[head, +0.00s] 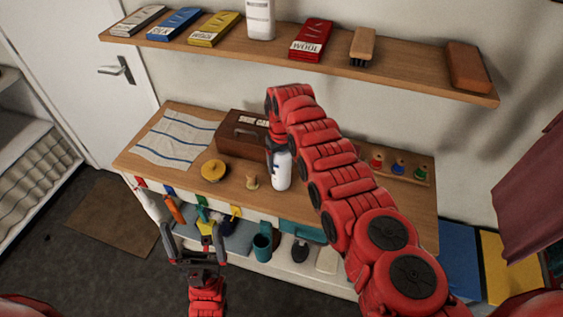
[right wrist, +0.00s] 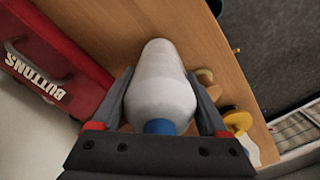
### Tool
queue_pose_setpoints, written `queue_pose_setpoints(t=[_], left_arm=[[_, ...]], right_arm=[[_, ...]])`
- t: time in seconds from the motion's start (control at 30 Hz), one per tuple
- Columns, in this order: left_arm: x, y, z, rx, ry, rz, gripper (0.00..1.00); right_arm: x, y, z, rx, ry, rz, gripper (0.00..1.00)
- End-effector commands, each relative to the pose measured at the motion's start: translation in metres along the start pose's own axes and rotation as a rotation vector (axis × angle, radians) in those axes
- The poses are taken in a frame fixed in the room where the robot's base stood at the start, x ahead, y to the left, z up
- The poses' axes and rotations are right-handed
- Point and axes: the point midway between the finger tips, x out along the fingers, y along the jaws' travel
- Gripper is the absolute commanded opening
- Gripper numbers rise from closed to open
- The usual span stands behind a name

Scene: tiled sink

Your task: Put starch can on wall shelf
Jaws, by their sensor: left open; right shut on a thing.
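The white starch can (head: 281,172) with blue marking is at the work table's middle in the head view. My right gripper (head: 277,145) is shut on it from above. In the right wrist view the can (right wrist: 158,85) sits between the two fingers, its blue end toward the palm. I cannot tell whether its base touches the table. The wall shelf (head: 385,75) runs along the wall above and behind the table. My left gripper (head: 195,252) is open and empty, low in front of the table.
The shelf holds several flat packets, a white container (head: 260,18), a brush (head: 362,45) and a brown block (head: 468,66); bare board shows between the last two.

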Motion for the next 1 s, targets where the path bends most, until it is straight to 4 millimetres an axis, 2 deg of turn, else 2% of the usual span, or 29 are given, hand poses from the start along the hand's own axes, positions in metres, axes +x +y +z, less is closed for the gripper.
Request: queue_pose_setpoints(t=[0.07, 0.1, 0.2, 0.53, 0.67, 0.77, 1.0], left_arm=[[-0.004, 0.0, 0.001, 0.0, 0.0, 0.0, 1.0], [-0.002, 0.0, 0.0, 0.0, 0.0, 0.0, 1.0], [-0.002, 0.0, 0.0, 0.0, 0.0, 0.0, 1.0], [0.0, 0.0, 0.0, 0.0, 0.0, 0.0, 1.0], [-0.004, 0.0, 0.001, 0.0, 0.0, 0.0, 1.0], [-0.008, 0.0, 0.001, 0.0, 0.0, 0.0, 1.0], [-0.034, 0.002, 0.006, 0.0, 0.0, 0.0, 1.0]], right_arm=[[0.003, 0.0, 0.0, 0.0, 0.001, 0.0, 0.0], [0.002, 0.0, 0.0, 0.0, 0.001, 0.0, 0.84], [0.002, 0.0, 0.0, 0.0, 0.0, 0.0, 1.0], [-0.002, 0.001, 0.0, 0.001, 0.0, 0.0, 1.0], [-0.013, 0.001, -0.003, 0.0, 0.007, 0.002, 1.0], [-0.027, 0.002, -0.002, 0.002, 0.007, 0.001, 1.0], [-0.086, 0.001, -0.001, 0.001, 0.006, 0.003, 1.0]])
